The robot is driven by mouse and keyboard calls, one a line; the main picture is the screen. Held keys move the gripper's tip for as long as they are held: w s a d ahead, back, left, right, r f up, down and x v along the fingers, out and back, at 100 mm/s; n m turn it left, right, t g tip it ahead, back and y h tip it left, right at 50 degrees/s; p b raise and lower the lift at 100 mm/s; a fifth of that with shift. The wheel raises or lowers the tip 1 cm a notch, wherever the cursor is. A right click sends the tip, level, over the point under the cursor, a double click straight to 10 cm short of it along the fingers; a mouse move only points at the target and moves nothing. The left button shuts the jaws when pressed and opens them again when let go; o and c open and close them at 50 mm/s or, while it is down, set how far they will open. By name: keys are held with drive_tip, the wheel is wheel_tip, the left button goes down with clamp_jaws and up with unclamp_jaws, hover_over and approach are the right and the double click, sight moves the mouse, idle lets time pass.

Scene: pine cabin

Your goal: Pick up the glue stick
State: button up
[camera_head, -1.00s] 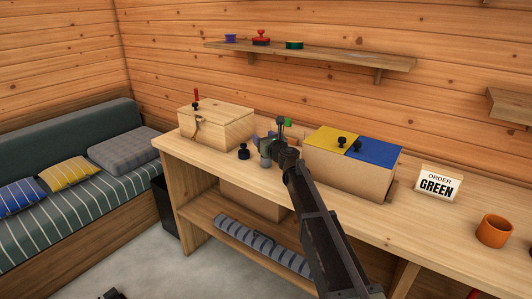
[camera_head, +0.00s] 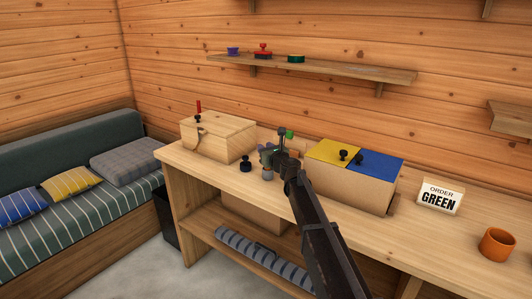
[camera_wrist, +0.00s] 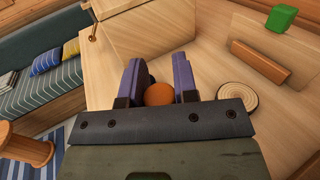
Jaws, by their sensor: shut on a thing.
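My gripper (camera_wrist: 158,88) is shut on an orange, round-ended thing (camera_wrist: 158,95), which I take to be the glue stick. In the wrist view it is seen nearly end-on between the two purple fingers, and the rest of it is hidden. In the head view my gripper (camera_head: 267,156) is over the bench, between the wooden box and the yellow-and-blue-lidded box. The held thing cannot be made out there. I cannot tell whether it touches the bench.
The wooden box (camera_head: 218,140) stands left, a black-knobbed thing (camera_head: 245,164) in front of it. The yellow-and-blue-lidded box (camera_head: 350,182) stands right. A green block (camera_wrist: 281,17), a wooden bar (camera_wrist: 261,63) and a round wood slice (camera_wrist: 237,96) are near my gripper.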

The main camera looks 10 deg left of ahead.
wheel_tip(320, 180, up, 19)
drive_tip(key=p, duration=1.8)
drive_tip(key=shift+r+p, duration=0.2)
drive_tip(key=shift+p, duration=0.15)
drive_tip(key=shift+d, duration=0.1)
